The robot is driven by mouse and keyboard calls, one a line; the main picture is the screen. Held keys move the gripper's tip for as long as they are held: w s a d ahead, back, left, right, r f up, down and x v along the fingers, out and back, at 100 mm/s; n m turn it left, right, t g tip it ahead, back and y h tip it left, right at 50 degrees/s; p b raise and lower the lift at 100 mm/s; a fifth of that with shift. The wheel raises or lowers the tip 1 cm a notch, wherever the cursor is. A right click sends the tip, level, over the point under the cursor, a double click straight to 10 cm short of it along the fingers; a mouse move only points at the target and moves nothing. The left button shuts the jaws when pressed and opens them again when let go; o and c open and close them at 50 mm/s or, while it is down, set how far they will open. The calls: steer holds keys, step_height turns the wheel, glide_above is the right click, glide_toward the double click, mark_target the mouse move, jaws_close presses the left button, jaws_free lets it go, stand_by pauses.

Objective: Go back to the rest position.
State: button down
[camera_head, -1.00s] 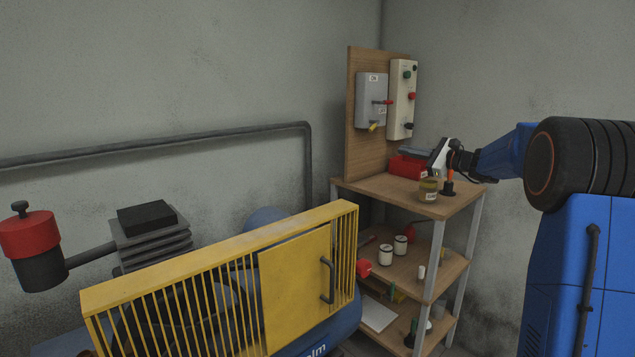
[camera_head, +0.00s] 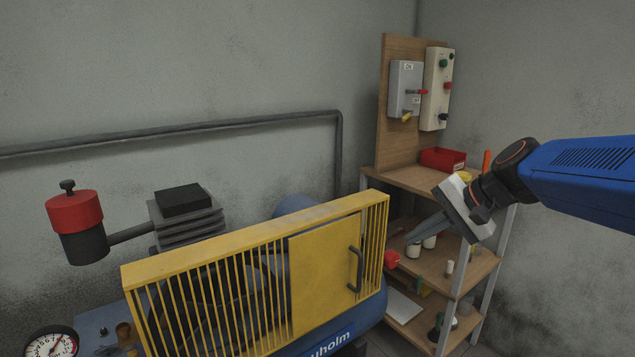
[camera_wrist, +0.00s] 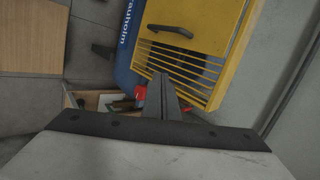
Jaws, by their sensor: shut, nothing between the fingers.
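My gripper (camera_head: 424,230) is in front of the wooden shelf unit, pointing left and down towards the yellow guard. Its fingers are together with nothing between them. In the wrist view the closed fingers (camera_wrist: 163,98) show at the middle, with the yellow guard and blue tank beyond. My blue arm reaches in from the right edge in the head view. The gripper and wrist hide part of the shelf unit's top and middle shelf.
The compressor's yellow guard (camera_head: 255,275) with a dark handle stands left of the gripper. The shelf unit (camera_head: 400,178) holds a red bin (camera_head: 443,158) on top and several small items below. A switch box (camera_head: 405,88) is on its back board. Open air lies above the guard.

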steer(key=s+d+f+n+h, duration=0.3)
steer(key=s+f, duration=0.3)
steer(key=s, duration=0.5)
steer(key=s+d+f+n+h, duration=0.3)
steer(key=s+f, duration=0.4)
steer(key=s, duration=0.5)
steer(key=shift+d+n+g+h, duration=0.3)
steer(key=shift+d+n+g, duration=0.15)
steer(key=shift+n, duration=0.65)
